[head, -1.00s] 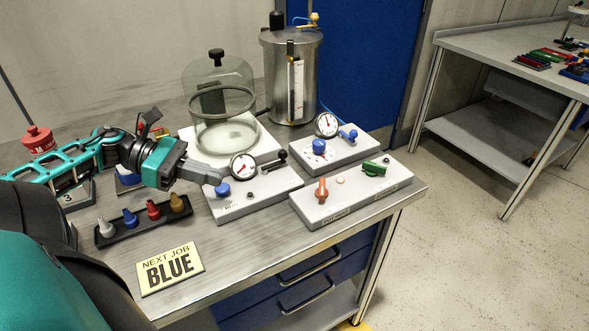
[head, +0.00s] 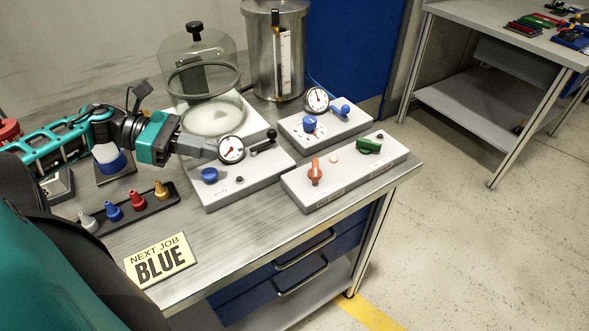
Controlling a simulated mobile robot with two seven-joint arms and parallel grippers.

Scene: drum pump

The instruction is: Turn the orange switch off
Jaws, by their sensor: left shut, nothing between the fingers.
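The orange switch (head: 315,172) stands on the left part of the long grey control box (head: 345,176) at the table's front right. Its handle points roughly across the box, from front to back. A green switch (head: 369,146) is on the right part of the same box, with a small pale button or lamp between them. My left gripper (head: 213,149) is shut and empty. It hovers above the neighbouring grey box (head: 245,182), close to the gauge (head: 231,149) and behind the blue knob (head: 209,175), well left of the orange switch. My right gripper is not in view.
A glass bell jar (head: 200,80) and a steel tank (head: 275,50) stand behind. Another grey box (head: 335,128) with a gauge and blue knobs is behind the control box. A rack (head: 130,212) of coloured pegs and a "NEXT JOB BLUE" sign (head: 160,262) lie front left.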

